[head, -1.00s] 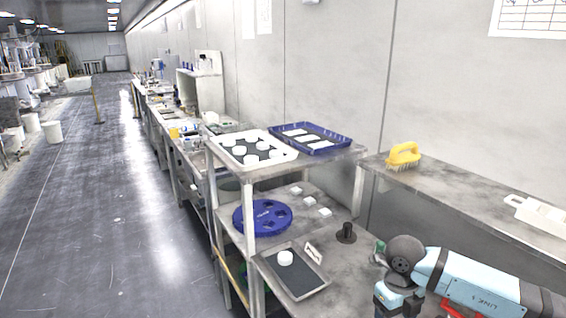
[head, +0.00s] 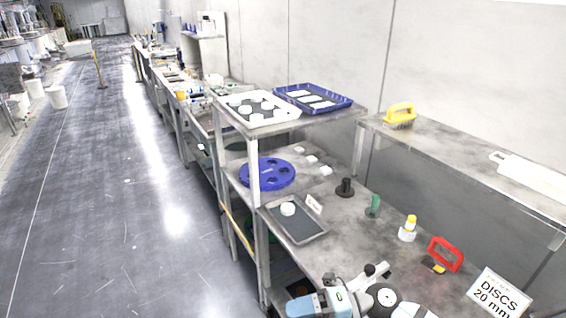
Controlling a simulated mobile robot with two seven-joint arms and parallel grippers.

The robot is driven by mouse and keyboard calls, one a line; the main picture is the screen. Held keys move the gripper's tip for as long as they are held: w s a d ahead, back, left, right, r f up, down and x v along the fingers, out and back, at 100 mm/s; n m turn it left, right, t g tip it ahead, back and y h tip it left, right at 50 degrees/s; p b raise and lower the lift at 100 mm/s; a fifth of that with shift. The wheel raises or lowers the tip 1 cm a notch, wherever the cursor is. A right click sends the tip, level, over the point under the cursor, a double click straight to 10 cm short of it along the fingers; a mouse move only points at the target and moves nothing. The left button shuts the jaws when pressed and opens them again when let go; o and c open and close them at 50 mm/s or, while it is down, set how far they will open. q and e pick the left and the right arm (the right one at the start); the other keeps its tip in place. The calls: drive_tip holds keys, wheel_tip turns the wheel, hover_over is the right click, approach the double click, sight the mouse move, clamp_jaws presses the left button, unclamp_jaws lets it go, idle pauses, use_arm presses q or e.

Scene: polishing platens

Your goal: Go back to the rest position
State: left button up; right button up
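The shelf above has a white tray (head: 285,119) and a blue tray (head: 345,106).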

drive_tip(key=w+d+f+m+t+h+p, duration=0.1)
drive_tip(key=d+f+m+t+h, duration=0.25)
drive_tip(key=m+t, duration=0.75)
drive_tip(key=d+f+m+t+h+p, duration=0.1)
drive_tip(key=d+f+m+t+h, duration=0.15)
drive_tip(key=d+m+t, duration=0.8)
drive_tip(key=s+d+f+m+g+h, duration=0.2)
drive_tip(key=s+f+m+g+h, duration=0.5)
drive_tip(key=s+f+m, duration=0.4)
drive_tip(key=shift+s+d+f+m+g, duration=0.3)
drive_tip(key=shift+f+m+g, duration=0.25)
drive_tip(key=shift+f, duration=0.25)
